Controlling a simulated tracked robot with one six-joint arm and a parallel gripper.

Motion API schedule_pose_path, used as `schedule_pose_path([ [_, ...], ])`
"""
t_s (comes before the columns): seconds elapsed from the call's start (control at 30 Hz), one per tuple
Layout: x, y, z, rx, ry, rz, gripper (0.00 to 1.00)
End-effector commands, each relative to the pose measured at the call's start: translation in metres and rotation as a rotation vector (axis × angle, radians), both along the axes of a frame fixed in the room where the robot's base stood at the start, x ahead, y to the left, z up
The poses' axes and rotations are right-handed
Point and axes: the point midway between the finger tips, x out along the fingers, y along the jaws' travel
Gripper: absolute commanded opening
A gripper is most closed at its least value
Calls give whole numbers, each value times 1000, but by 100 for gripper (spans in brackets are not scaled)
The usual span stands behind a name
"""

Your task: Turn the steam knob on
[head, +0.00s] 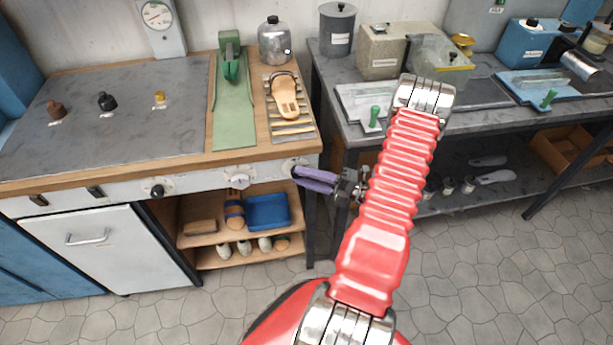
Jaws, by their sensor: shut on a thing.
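A pale front panel (75,196) under the bench top carries several knobs and switches. The steam knob (296,167) appears to be the one at the panel's right end, though its label is too small to read. My gripper (303,174), with purple fingers, reaches it from the right and is shut on it. The fingers hide most of the knob, so its turned position cannot be told. A white knob (239,182) and a black knob (157,191) sit farther left on the same panel, clear of my gripper.
A round gauge (157,15) stands behind the bench. A sandal (285,98) lies on a slatted rack by a green strip (234,115). Shelves below hold a blue tray (267,212). A second bench (470,122) stands right. The floor (490,275) in front is clear.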

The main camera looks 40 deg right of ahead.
Motion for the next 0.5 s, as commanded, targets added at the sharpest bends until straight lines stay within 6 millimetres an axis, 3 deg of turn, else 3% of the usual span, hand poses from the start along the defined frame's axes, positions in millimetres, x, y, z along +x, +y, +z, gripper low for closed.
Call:
schedule_pose_path([
  [0.07,0,1,-3,-1,9,-1,5],
  [0.1,0,1,-3,-1,9,-1,28],
  [0.37,0,0,-2,-2,6,0,46],
  [0.5,0,0,-1,-2,5,0,46],
])
